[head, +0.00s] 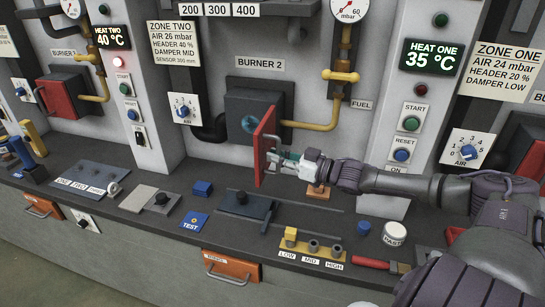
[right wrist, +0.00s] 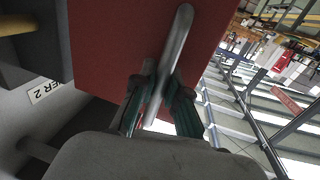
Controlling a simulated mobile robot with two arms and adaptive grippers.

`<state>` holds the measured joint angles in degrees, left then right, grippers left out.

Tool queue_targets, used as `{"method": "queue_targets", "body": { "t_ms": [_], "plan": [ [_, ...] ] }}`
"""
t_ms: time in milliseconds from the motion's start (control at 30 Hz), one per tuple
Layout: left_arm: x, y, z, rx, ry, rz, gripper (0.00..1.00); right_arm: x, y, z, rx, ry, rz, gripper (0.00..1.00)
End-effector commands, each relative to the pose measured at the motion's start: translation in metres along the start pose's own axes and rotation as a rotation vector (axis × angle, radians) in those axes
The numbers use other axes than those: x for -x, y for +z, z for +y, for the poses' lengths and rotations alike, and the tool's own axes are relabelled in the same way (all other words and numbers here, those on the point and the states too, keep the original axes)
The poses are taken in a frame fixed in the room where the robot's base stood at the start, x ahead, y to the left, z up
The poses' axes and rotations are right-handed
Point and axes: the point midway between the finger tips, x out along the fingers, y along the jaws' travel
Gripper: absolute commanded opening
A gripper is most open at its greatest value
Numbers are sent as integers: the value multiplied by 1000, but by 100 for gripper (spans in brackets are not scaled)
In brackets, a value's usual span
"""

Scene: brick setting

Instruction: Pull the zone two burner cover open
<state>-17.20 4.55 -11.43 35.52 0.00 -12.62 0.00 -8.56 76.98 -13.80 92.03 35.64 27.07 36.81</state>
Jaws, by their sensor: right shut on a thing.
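The zone two burner cover (head: 264,143) is a red plate under the "BURNER 2" label. It stands swung out from the dark burner housing (head: 245,100), and a blue round part shows inside the housing. My right gripper (head: 280,158) is at the cover's outer face, shut on its metal handle. In the right wrist view the red cover (right wrist: 110,40) fills the upper middle, and the grey bar handle (right wrist: 172,55) passes between the two fingers of my right gripper (right wrist: 160,90). My left gripper is not in view.
A yellow gas pipe (head: 315,125) with a valve runs right of the burner. The ledge below holds a black slider block (head: 246,203), a blue block (head: 202,188) and a low-mid-high selector (head: 310,248). A red-handled tool (head: 375,264) lies at the ledge's front. Another red cover (head: 62,97) is at left.

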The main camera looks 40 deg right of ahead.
Motion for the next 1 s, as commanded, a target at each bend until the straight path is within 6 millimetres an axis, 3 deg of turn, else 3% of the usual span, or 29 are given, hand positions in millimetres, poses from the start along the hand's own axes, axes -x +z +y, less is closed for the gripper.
{"method": "queue_targets", "body": {
  "t_ms": [500,533,700,1000],
  "plan": [
    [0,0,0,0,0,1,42,2,1,1,-3,1,-1,0],
    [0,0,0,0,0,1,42,2,1,1,-3,1,-1,14],
    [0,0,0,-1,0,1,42,2,1,1,-2,2,-1,39],
    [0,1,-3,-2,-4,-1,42,2,1,1,-1,2,-1,39]
  ]
}}
